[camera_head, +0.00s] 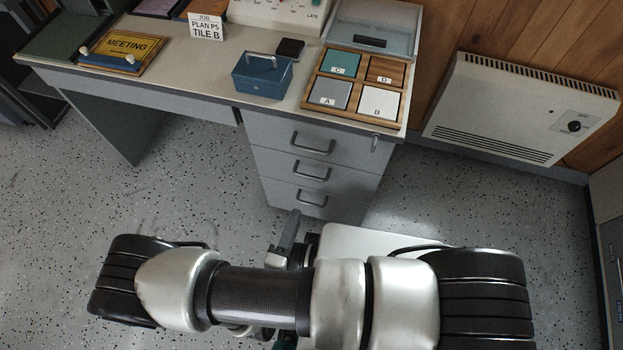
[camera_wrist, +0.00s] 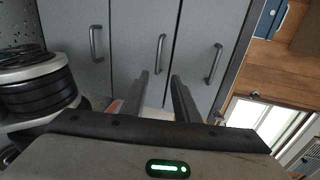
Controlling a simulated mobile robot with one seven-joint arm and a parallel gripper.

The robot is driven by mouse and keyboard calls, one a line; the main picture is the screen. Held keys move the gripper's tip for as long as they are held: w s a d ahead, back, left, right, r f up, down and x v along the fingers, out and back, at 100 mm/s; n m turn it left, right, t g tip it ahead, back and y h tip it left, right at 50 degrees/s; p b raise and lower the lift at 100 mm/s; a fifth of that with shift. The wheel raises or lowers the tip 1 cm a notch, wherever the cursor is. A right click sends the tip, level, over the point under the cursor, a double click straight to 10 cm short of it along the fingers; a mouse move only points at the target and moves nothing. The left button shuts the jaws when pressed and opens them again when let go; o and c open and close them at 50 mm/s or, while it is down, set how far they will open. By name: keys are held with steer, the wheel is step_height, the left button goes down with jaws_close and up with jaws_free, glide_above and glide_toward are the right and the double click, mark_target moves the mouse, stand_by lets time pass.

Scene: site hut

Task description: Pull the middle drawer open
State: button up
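The grey drawer unit under the desk has three shut drawers, each with a dark bar handle. The middle drawer (camera_head: 285,168) has its handle (camera_head: 312,171) between the other two. In the wrist view the picture is turned, and the middle handle (camera_wrist: 160,53) stands upright in the centre panel. My gripper (camera_wrist: 160,76) is open, with two dark fingers apart and nothing held. Its tips line up below the middle handle in that view; the remaining distance is hard to tell. In the head view my gripper (camera_head: 297,214) is low before the drawers, partly hidden by my arm.
The top drawer (camera_head: 275,135) and bottom drawer (camera_head: 285,195) adjoin the middle one. The desk (camera_head: 215,62) carries a blue box (camera_head: 262,75) and a wooden tile tray (camera_head: 310,102). A heater (camera_head: 490,110) is on the right wall. Speckled floor (camera_head: 190,180) is clear at left.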

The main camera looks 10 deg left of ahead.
mark_target(311, 177)
steer(key=b+x, duration=0.1)
steer(key=x, duration=0.7)
steer(key=b+x, duration=0.1)
steer(key=x, duration=0.8)
steer(key=shift+w+f, duration=0.1)
steer(key=shift+f, duration=0.2)
jaws_close()
